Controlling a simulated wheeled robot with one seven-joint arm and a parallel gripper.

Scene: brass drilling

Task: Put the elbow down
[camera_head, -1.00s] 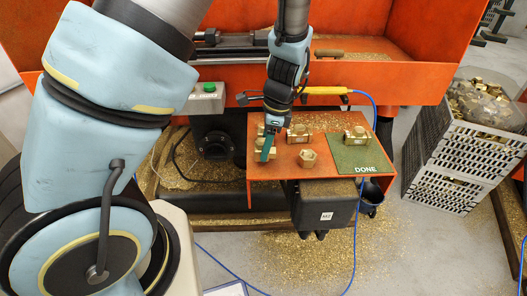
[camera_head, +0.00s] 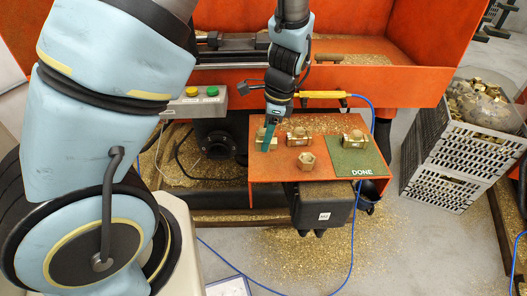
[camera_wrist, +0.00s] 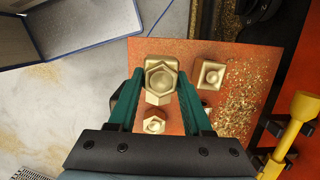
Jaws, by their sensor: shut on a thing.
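My gripper (camera_head: 268,143) is over the left end of the orange shelf (camera_head: 275,172), pointing down. In the wrist view its green fingers (camera_wrist: 160,92) are shut on a brass elbow (camera_wrist: 160,78), whose hexagonal open end faces the camera. In the head view this elbow (camera_head: 261,137) is partly hidden by the fingers; I cannot tell whether it touches the shelf. Another brass fitting (camera_head: 298,138) stands right of my gripper, and a hexagonal one (camera_head: 306,161) is nearer the front. A further fitting (camera_head: 354,138) lies on the green DONE mat (camera_head: 350,158).
A yellow-handled tool (camera_head: 322,95) with a blue hose lies behind the shelf. A button box (camera_head: 195,101) is to the left. A grey crate (camera_head: 440,165) of brass parts stands at right. The front of the DONE mat is bare.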

